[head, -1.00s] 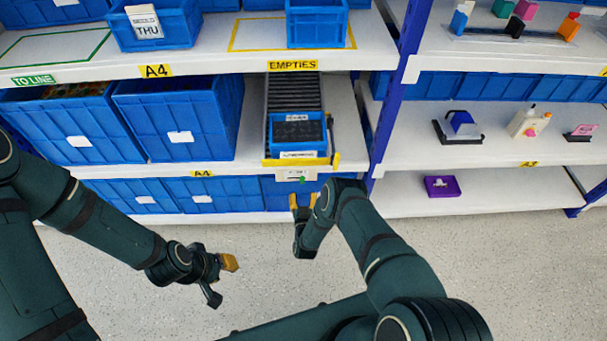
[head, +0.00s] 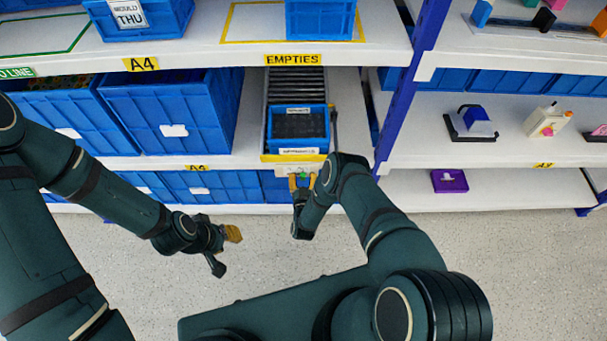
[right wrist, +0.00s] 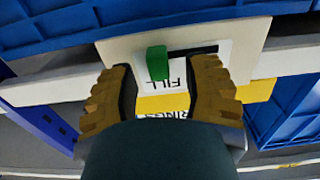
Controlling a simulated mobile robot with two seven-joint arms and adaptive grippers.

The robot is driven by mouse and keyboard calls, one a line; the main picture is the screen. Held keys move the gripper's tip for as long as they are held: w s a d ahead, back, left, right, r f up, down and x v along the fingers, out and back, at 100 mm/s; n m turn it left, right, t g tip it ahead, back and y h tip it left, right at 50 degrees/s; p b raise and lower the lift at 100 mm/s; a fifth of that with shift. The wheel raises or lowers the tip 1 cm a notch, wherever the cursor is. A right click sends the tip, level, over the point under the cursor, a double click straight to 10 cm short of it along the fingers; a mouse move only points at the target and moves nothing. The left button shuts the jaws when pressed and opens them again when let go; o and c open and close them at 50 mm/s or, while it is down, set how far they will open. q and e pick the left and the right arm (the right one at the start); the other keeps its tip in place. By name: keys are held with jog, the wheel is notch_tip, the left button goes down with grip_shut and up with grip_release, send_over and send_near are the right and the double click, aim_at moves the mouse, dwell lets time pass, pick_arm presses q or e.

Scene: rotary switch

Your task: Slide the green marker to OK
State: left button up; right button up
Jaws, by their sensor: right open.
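The green marker (right wrist: 157,62) stands out from a pale plate (right wrist: 245,42) in the right wrist view, at the left end of a dark slot (right wrist: 193,50). The word FILL shows upside down on the label below the slot; I see no OK wording. In the head view the marker (head: 303,175) is a small green spot below the shelf front. My right gripper (right wrist: 162,70) is open, with one yellow finger on each side of the marker, apart from it. My left gripper (head: 225,250) hangs open and empty over the floor, away from the shelf.
Above the marker, a blue bin (head: 298,124) sits on a roller lane under the EMPTIES sign (head: 292,60). Blue bins (head: 230,188) line the shelf below. A blue rack post (head: 410,85) stands to the right. The floor in front is clear.

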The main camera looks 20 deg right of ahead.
jog(key=shift+o, duration=0.2)
grip_shut()
jog(key=shift+r, duration=0.1)
